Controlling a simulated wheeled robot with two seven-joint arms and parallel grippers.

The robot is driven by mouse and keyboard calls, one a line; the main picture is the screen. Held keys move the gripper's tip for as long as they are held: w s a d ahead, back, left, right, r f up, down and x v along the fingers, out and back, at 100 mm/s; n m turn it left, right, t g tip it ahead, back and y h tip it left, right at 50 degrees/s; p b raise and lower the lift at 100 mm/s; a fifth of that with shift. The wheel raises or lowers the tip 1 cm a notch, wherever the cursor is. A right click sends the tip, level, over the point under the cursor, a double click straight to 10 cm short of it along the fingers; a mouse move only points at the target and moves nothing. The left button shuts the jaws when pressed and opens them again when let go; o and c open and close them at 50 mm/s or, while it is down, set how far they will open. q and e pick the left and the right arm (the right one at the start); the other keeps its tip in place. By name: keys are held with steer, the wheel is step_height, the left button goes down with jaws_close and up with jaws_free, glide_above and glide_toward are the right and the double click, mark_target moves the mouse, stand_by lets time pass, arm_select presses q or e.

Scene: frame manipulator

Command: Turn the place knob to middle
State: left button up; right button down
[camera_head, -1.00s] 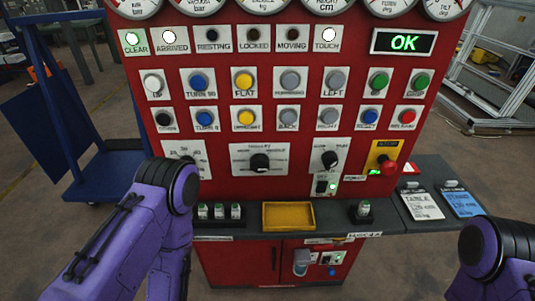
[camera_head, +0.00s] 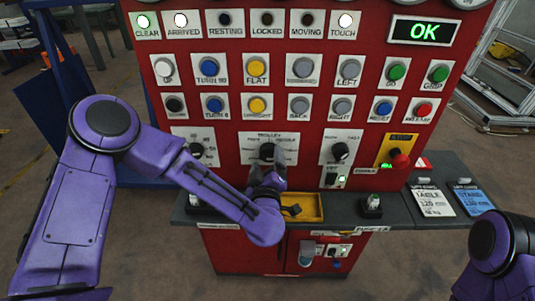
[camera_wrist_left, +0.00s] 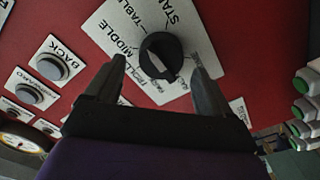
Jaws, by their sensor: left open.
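The knob (camera_head: 267,152) is black and round, on a white label plate in the middle of the red panel. In the left wrist view the knob (camera_wrist_left: 160,52) is near, on a plate with words including MIDDLE and TABLE. A pale mark shows at its lower right; I cannot tell which word it points at. My left gripper (camera_head: 269,171) is just below and in front of the knob. In the left wrist view its open fingers (camera_wrist_left: 157,73) stand either side of the knob's lower part, with gaps and no clear contact. My right gripper is out of view.
A yellow tray (camera_head: 308,207) sits on the ledge below, partly behind my left wrist. Another black knob (camera_head: 340,151) and a red emergency button (camera_head: 400,161) are to the right. Rows of push buttons are above. A lit OK display (camera_head: 424,31) is at the top right.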

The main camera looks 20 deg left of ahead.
arm_select(q)
steer(key=shift+x, duration=1.05)
steer(key=c, duration=1.1)
steer(key=shift+o, duration=0.2)
steer(key=shift+f, duration=0.1)
